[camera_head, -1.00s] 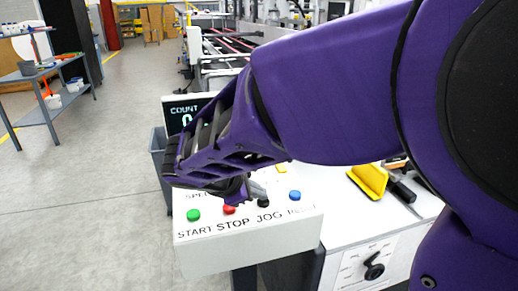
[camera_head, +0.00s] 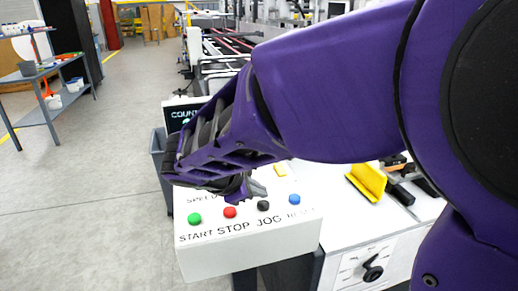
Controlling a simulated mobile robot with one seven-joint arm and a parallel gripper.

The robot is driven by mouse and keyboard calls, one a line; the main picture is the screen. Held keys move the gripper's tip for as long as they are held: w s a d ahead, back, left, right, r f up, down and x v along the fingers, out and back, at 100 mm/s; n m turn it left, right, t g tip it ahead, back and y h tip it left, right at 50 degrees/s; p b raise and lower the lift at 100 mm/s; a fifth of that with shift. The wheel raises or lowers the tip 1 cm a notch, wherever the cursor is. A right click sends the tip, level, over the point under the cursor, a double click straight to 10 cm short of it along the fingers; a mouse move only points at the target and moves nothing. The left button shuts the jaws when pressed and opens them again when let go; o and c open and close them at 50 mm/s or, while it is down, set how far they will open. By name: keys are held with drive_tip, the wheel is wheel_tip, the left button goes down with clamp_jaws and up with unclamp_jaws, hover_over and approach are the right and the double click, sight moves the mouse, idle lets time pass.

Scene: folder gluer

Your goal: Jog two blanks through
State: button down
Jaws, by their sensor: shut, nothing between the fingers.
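The control box (camera_head: 250,253) has a row of buttons along its front: green START (camera_head: 194,218), red STOP (camera_head: 230,212), black JOG (camera_head: 263,206) and blue RESET (camera_head: 294,200). A dark count display (camera_head: 180,114) stands behind, its number mostly hidden by my arm. My gripper (camera_head: 262,189) is shut and empty, just above and behind the JOG button, apart from it. The folder gluer (camera_head: 225,50) stretches away behind the box. I cannot make out any blanks on it.
A yellow angled piece (camera_head: 368,181) and dark-handled tools (camera_head: 400,192) lie on the white top to the right. A rotary knob (camera_head: 373,272) is on the panel below. A grey bin (camera_head: 158,150) stands left of the box. The left floor is open.

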sight(259, 206)
wheel_tip(259, 206, up, 5)
drive_tip(key=p, duration=0.4)
idle(2.7)
drive_tip(key=r+n+p, duration=0.1)
drive_tip(key=n+p, duration=0.1)
drive_tip(key=n, duration=0.4)
drive_tip(key=r+n+p, duration=0.1)
drive_tip(key=n+p, duration=0.1)
drive_tip(key=n, duration=0.4)
drive_tip(key=r+n+p, duration=0.1)
drive_tip(key=r+n, duration=0.1)
drive_tip(key=n, duration=0.5)
drive_tip(key=shift+s+d+t+y+p, duration=0.25)
drive_tip(key=shift+t+y+p, duration=0.05)
drive_tip(key=shift+y+p, duration=0.1)
